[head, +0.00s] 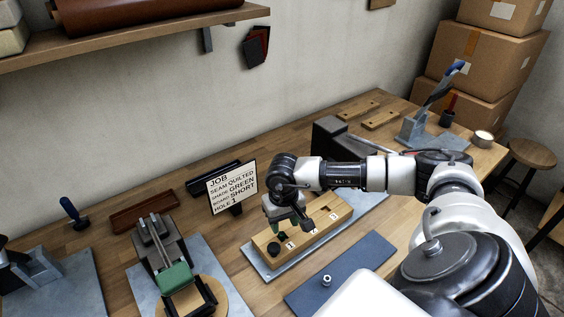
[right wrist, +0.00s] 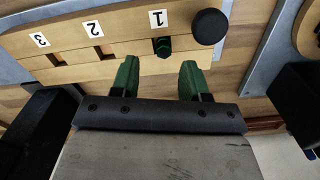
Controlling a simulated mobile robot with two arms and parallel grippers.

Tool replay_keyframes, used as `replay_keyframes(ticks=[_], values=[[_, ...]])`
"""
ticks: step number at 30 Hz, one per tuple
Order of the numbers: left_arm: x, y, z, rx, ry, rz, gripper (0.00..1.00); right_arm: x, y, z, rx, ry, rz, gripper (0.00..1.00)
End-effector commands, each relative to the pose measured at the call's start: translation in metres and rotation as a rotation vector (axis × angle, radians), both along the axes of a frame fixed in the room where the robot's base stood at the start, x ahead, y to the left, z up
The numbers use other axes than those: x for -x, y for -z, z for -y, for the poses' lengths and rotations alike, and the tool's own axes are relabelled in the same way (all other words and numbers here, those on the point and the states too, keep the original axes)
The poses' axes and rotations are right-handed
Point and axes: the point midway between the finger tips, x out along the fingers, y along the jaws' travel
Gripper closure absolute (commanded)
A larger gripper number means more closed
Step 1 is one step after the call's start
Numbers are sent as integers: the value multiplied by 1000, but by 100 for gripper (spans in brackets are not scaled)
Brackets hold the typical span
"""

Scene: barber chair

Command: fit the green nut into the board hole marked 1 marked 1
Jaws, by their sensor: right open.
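The wooden board (head: 325,217) lies on a grey plate on the bench; in the right wrist view the board (right wrist: 120,22) shows labels 3, 2 and 1. The dark green nut (right wrist: 163,47) sits at the hole below label 1 (right wrist: 158,19); how deep it sits I cannot tell. My right gripper (right wrist: 158,78) is open, its two green fingers apart on either side of the nut's line and just short of it. My left gripper is not in view.
A black round knob (right wrist: 209,26) stands on the board beside hole 1. A job sign (head: 232,186) stands behind the board. A blue mat (head: 345,268) with a silver nut (head: 326,280) lies in front. A green-topped fixture (head: 172,275) stands to the left.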

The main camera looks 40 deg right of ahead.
Motion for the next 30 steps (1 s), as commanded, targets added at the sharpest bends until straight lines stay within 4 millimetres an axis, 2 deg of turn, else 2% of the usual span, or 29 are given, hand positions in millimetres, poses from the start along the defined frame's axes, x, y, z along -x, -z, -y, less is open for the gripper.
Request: replay_keyframes(ticks=[3, 6, 12, 30], values=[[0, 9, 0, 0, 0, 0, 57, -2, -28, 0, 0, -2, 9, 55], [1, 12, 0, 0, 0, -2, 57, -2, -47, 0, 1, -2, 8, 55], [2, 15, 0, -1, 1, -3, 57, -2, -70, 0, 0, -1, 7, 55], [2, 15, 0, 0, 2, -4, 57, -2, -74, 0, -1, -1, 7, 55]])
